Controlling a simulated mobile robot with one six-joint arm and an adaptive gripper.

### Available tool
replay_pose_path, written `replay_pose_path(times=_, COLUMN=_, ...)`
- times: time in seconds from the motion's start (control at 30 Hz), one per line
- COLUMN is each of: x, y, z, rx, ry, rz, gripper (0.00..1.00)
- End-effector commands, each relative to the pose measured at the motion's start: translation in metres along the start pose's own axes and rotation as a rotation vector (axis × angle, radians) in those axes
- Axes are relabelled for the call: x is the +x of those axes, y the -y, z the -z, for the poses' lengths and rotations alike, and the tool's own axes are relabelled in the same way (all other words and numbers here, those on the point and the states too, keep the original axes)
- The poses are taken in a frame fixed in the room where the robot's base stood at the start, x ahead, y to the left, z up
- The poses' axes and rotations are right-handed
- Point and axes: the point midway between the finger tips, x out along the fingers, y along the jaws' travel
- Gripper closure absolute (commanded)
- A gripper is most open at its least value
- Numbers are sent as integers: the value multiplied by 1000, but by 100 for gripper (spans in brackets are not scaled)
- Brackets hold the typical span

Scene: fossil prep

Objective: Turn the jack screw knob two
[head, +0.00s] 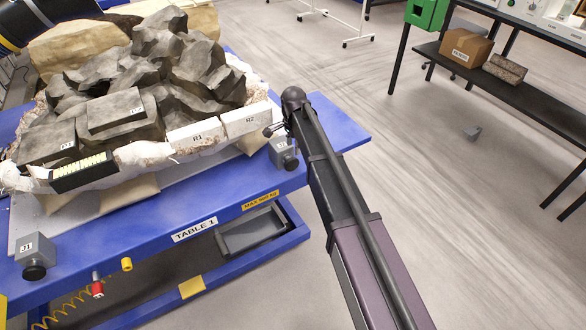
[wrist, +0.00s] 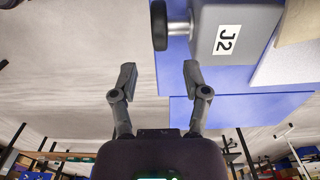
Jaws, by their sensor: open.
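The grey jack block labelled J2 (wrist: 233,35) sits at the right front corner of the blue table; it also shows in the head view (head: 278,146). Its dark round knob (wrist: 159,25) sticks out from the block's side on a short pale shaft. In the head view the knob (head: 290,162) is just beside my arm. My gripper (wrist: 160,72) is open and empty, with the knob beyond the fingertips and roughly in line with the gap between them. The fingers and knob are apart in the wrist view. In the head view the gripper is small and partly hidden by my arm.
A second jack, J1 (head: 36,250), stands at the table's left front corner. A large dark rock (head: 150,75) in a pale jacket with blocks R1 (head: 192,136) and R2 (head: 246,120) fills the blue table (head: 130,245). Open floor (head: 440,200) lies right of it.

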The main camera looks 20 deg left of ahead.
Motion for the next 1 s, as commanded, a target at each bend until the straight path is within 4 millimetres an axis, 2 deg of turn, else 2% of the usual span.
replay_pose_path(times=0.03, x=8, y=0, z=0, rx=0, ry=0, rz=0, gripper=40)
replay_pose_path(times=1.0, x=80, y=0, z=0, rx=0, ry=0, rz=0, gripper=40)
